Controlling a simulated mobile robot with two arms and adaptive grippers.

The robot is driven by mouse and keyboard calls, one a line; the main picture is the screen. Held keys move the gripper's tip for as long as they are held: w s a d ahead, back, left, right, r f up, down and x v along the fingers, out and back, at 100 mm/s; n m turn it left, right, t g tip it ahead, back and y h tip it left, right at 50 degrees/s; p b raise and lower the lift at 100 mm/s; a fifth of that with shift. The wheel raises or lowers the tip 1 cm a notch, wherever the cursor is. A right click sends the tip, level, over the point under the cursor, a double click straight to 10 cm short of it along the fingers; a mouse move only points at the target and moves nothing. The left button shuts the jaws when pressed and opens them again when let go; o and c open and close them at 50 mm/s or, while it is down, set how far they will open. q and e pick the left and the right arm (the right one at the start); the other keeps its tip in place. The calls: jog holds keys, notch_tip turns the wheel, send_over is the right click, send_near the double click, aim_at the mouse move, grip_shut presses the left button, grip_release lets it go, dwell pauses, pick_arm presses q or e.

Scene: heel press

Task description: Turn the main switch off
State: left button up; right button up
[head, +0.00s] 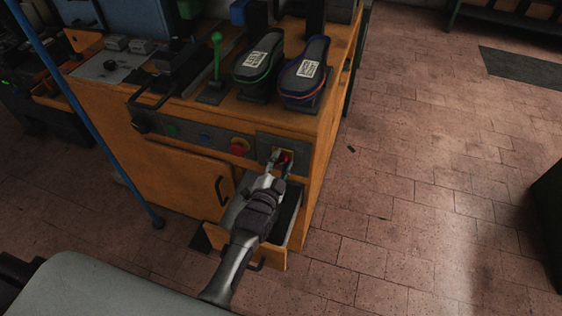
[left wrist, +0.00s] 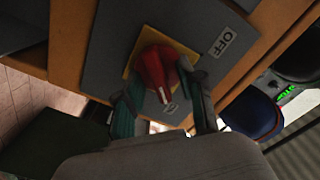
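The main switch is a red rotary knob (left wrist: 155,68) on a yellow plate, set in a grey panel. It also shows in the head view as a red spot (head: 286,157) on the cabinet's front right. The white mark on the knob points away from the OFF label (left wrist: 222,42), toward a smaller label partly hidden by the fingers. My left gripper (head: 281,161) reaches up to the switch. In the left wrist view its two fingers (left wrist: 158,80) lie on either side of the knob, seemingly touching it. My right gripper is not in view.
The orange cabinet (head: 180,182) has an open drawer (head: 272,259) below my left arm. A red push button (head: 239,146) sits left of the switch. Two shoe forms (head: 258,62) (head: 305,70) and a green lever (head: 217,55) stand on top. The tiled floor (head: 420,170) at right is clear.

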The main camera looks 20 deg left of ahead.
pick_arm(q)
grip_shut()
jog(key=shift+n, duration=0.3)
jog(key=n+p, duration=0.1)
jog(key=n, duration=0.1)
jog(key=shift+a+r+n, duration=0.1)
jog(key=shift+n, duration=0.2)
jog(key=n+p, duration=0.1)
jog(key=n, duration=0.3)
jog(key=shift+a, duration=0.1)
jog(key=n, duration=0.6)
jog(key=shift+a, duration=0.15)
jog(key=n, duration=0.4)
jog(key=shift+a+n, duration=0.1)
jog(key=shift+n, duration=0.2)
